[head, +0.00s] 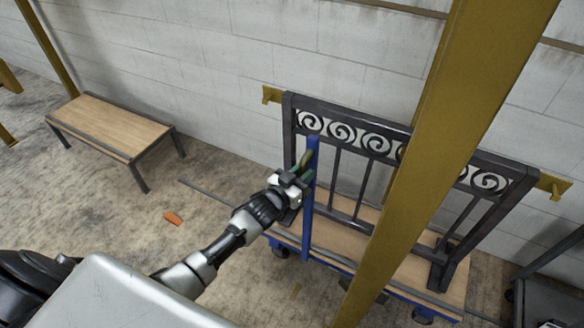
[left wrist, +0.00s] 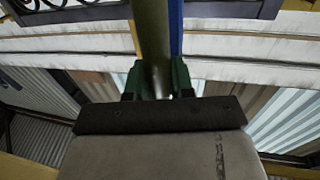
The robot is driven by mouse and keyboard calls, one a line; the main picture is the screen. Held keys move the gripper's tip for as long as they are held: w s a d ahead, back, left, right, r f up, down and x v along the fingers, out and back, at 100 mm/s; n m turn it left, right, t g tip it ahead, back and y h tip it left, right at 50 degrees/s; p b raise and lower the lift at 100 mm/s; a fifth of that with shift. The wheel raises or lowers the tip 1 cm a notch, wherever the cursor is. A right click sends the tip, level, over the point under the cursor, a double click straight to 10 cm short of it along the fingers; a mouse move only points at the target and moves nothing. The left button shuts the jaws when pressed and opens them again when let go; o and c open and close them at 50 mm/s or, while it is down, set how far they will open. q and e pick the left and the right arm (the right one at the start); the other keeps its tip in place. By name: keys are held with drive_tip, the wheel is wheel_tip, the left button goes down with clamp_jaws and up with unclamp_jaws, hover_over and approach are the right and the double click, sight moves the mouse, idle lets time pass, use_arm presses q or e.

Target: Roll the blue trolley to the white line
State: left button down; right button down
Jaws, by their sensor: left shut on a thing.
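The blue trolley (head: 310,200) stands by the wall, with a wooden deck (head: 405,270), blue edges and a blue upright. It carries a dark gate (head: 345,170) with a band of pale scrolls, standing upright. My left gripper (head: 293,181) is at the blue upright, at the trolley's left end. It is shut on the trolley's handle, a round olive bar (left wrist: 152,40) between the green fingers (left wrist: 155,82) in the left wrist view. The blue upright (left wrist: 175,30) runs just beside this bar. I cannot make out a white line. My right gripper is not in view.
A yellow post (head: 440,140) crosses in front of the trolley and hides part of it. A wooden bench (head: 110,125) stands at the left. A thin grey strip (head: 208,197) and an orange scrap (head: 173,218) lie on the floor. A dark cart (head: 550,290) is at the right edge.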

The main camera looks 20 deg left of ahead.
use_arm(q)
drive_tip(key=shift+d, duration=0.45)
drive_tip(key=shift+d, duration=0.2)
drive_tip(key=c, duration=1)
unclamp_jaws()
drive_tip(key=shift+d, duration=0.2)
drive_tip(key=shift+a, duration=0.1)
drive_tip(key=b+v, duration=0.1)
drive_tip(key=v, duration=1)
drive_tip(key=shift+w, duration=0.1)
